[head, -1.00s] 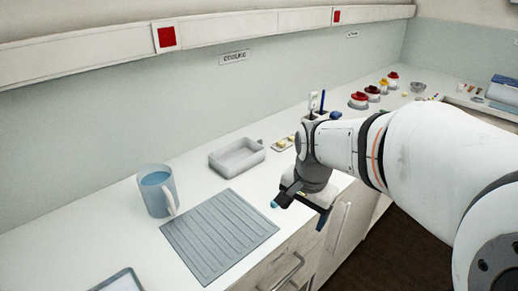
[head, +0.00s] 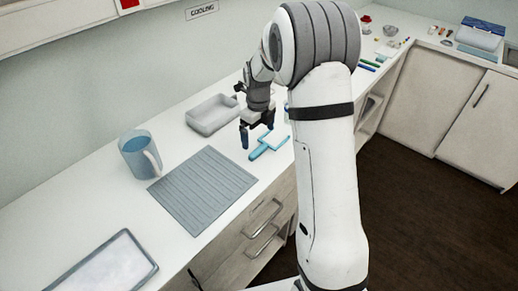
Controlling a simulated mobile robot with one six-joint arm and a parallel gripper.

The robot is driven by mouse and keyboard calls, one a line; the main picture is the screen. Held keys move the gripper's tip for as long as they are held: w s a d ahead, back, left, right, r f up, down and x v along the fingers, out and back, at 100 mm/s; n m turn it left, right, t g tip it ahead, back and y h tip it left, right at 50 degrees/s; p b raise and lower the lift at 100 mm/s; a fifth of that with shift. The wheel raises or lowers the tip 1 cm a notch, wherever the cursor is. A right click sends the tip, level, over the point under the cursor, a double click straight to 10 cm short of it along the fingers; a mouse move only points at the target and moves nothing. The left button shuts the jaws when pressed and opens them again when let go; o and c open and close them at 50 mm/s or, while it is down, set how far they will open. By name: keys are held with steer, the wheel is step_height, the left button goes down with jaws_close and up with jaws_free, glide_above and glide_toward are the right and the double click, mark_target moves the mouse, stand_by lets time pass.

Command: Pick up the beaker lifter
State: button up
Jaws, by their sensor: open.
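A light blue tool with a short handle and a flat, paler head (head: 271,144), which looks like the beaker lifter, lies on the white counter near its front edge. It is right of the grey ribbed mat. My gripper (head: 257,129) points down just behind and left of the tool, with its dark fingers apart and nothing seen between them. In this view the fingers overlap the area beside the tool's head. I cannot tell how high they are above the counter.
A dark-rimmed tray (head: 108,270) lies at front left. Pens and small items lie far right. Drawers are below the counter edge.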

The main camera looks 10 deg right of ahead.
mark_target(259, 149)
steer(key=f+p, duration=0.1)
steer(key=f, duration=0.5)
steer(key=shift+s+d+p, duration=0.1)
steer(key=shift+s+p, duration=0.1)
steer(key=shift+p, duration=0.15)
steer(key=shift+c, duration=0.4)
steer(key=c, duration=0.8)
